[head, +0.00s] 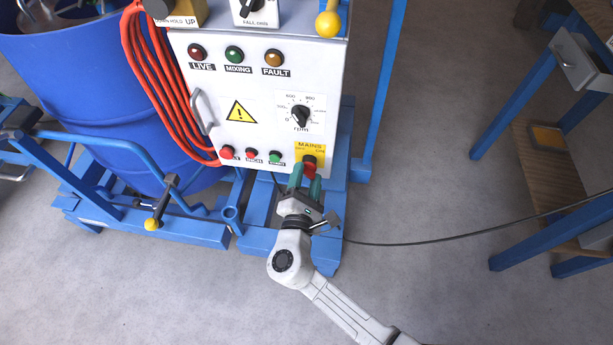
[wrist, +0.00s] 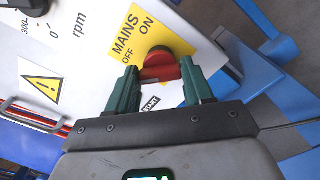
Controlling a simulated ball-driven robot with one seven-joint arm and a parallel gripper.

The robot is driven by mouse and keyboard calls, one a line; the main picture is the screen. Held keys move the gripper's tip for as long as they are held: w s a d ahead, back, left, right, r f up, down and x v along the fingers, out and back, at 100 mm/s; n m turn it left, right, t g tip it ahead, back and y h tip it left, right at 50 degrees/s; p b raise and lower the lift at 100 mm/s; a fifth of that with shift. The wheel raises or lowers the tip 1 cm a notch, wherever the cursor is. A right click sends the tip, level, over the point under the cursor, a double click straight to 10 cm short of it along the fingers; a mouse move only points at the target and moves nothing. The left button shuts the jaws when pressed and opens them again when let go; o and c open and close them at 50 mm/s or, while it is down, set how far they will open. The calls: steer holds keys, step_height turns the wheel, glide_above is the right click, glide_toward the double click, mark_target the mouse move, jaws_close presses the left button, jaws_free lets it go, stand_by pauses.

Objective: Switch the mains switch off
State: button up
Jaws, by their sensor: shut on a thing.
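The mains switch (head: 310,162) is a red rotary knob on a yellow plate marked MAINS, OFF and ON, at the lower right of the white control panel (head: 323,85). The knob also shows in the wrist view (wrist: 160,68), with the plate (wrist: 136,35) tilted behind it. My gripper (head: 306,176) reaches up from below. Its green fingers are shut on the red knob, one at each side, as the wrist view (wrist: 160,78) shows. The fingers partly hide the knob, and I cannot tell clearly which mark it points to.
An rpm dial (head: 301,115) sits above the switch, and small red and green buttons (head: 251,154) sit left of it. Orange cable (head: 150,85) hangs beside a blue drum (head: 85,95). A black cable (head: 450,241) runs right towards a blue-legged bench (head: 535,238). Open floor lies below.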

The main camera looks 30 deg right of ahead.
steer(key=shift+f, duration=0.1)
steer(key=o, duration=1)
steer(key=shift+o, duration=0.2)
steer(key=shift+s+a, duration=0.1)
steer(key=p+v, duration=0.1)
steer(key=v, duration=0.9)
steer(key=shift+s+a, duration=0.15)
steer(key=shift+s, duration=0.05)
